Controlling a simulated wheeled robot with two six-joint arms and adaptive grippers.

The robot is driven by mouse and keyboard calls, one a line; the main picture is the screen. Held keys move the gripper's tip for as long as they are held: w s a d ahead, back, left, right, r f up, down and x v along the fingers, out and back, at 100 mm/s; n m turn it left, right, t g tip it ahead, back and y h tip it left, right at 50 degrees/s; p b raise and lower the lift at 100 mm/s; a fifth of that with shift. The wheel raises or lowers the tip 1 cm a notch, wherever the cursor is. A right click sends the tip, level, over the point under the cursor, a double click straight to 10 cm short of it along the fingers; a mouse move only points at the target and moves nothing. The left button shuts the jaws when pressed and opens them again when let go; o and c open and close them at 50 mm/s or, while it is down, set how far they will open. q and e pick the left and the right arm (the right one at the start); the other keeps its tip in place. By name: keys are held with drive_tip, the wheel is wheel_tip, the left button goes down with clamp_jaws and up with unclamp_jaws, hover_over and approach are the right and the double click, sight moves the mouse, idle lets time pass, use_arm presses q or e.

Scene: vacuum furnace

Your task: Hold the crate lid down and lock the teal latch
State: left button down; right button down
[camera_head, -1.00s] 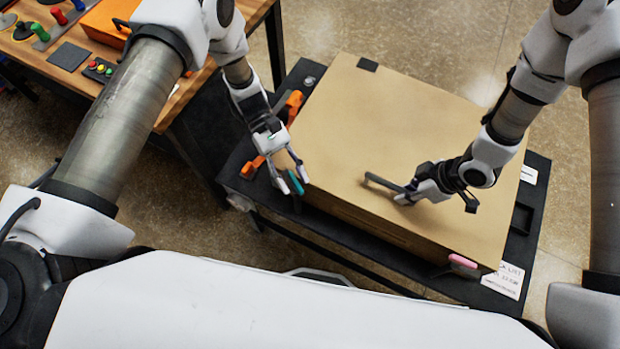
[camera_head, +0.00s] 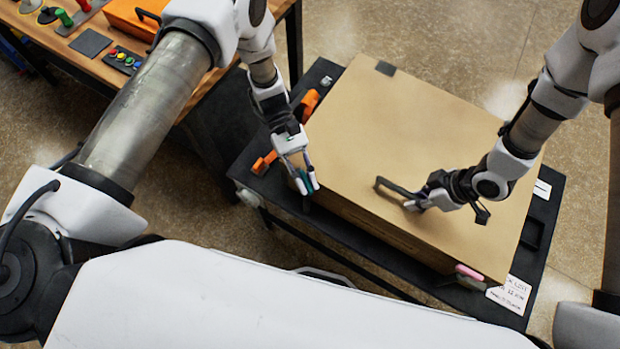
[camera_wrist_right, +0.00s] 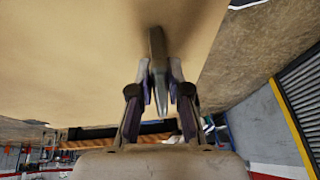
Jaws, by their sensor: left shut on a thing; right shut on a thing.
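The tan crate lid (camera_head: 430,130) lies flat on the crate on a dark cart. My right gripper (camera_head: 418,205) is shut on the dark lid handle (camera_head: 392,187) near the lid's front. The handle also shows between the fingers in the right wrist view (camera_wrist_right: 157,70). My left gripper (camera_head: 308,186) is at the crate's left front corner, shut on the teal latch (camera_head: 313,180). Only a sliver of teal shows between its fingers. The latch's exact angle is hidden.
A pink latch (camera_head: 468,272) is at the crate's front right corner, beside a white label card (camera_head: 511,294). Orange parts (camera_head: 264,162) lie on the cart's left edge (camera_head: 240,170). A wooden workbench (camera_head: 90,22) with coloured buttons stands at the upper left.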

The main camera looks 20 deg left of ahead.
use_arm(q)
drive_tip(key=shift+s+a+f+g, duration=0.1)
drive_tip(key=shift+s+g, duration=0.05)
drive_tip(key=shift+g, duration=0.15)
use_arm(e)
drive_tip(key=shift+w+d, duration=0.1)
drive_tip(key=shift+w, duration=0.3)
use_arm(q)
drive_tip(key=m+g+y, duration=0.1)
drive_tip(key=m+y, duration=0.2)
drive_tip(key=m+g+y, duration=0.1)
drive_tip(key=m+y, duration=0.1)
drive_tip(key=y, duration=0.1)
drive_tip(key=shift+m+g, duration=0.3)
drive_tip(key=shift+m, duration=0.1)
drive_tip(key=m+y, duration=0.5)
drive_tip(key=y, duration=0.1)
drive_tip(key=shift+a, duration=0.1)
drive_tip(key=shift+y, duration=0.3)
drive_tip(key=c, duration=1.2)
unclamp_jaws()
